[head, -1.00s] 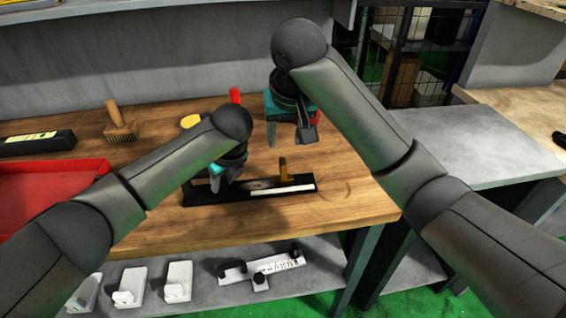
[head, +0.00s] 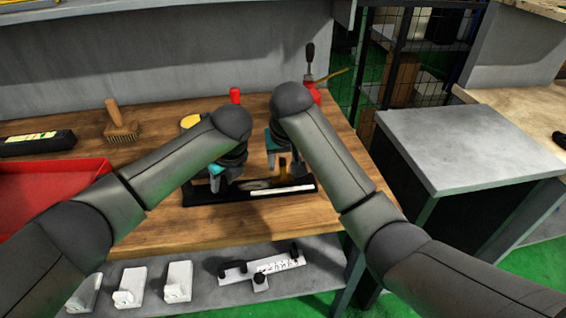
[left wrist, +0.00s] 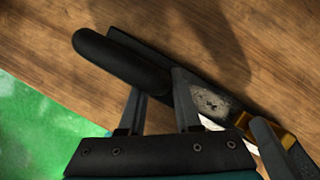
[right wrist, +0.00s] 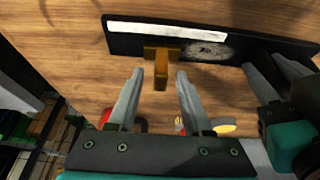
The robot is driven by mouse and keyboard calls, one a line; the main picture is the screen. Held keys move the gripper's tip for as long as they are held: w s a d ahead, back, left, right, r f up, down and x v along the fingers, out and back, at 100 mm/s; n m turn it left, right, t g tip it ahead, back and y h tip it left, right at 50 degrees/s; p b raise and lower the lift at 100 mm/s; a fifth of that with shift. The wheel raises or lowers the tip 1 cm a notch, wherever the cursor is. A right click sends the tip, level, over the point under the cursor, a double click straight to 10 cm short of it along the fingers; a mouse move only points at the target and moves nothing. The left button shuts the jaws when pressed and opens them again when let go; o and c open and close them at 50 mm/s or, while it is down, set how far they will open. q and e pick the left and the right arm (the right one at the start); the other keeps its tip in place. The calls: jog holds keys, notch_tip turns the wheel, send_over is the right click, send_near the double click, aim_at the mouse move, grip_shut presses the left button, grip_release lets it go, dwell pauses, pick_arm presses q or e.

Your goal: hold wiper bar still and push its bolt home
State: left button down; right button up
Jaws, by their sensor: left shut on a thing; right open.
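The wiper bar is a long black bar (head: 200,198) with a white strip, lying along the front of the wooden bench. Its rounded black grip shows in the left wrist view (left wrist: 115,60). My left gripper (head: 216,184) is shut on this grip at the bar's left part. The brass bolt (right wrist: 161,56) stands up from the bar near the white strip's end. My right gripper (right wrist: 158,75) is open, its two fingertips on either side of the bolt's near end. I cannot tell whether they touch it.
A red tray (head: 50,190), a brush (head: 121,125) and a black box (head: 35,143) are on the left of the bench. A red-based tool (head: 310,88) stands behind my right arm. A grey-topped cabinet (head: 470,150) is at right. White parts lie on the shelf below.

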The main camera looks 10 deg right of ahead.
jog(key=shift+w+f, duration=0.15)
jog(key=shift+f, duration=0.25)
grip_shut()
dwell(1.3)
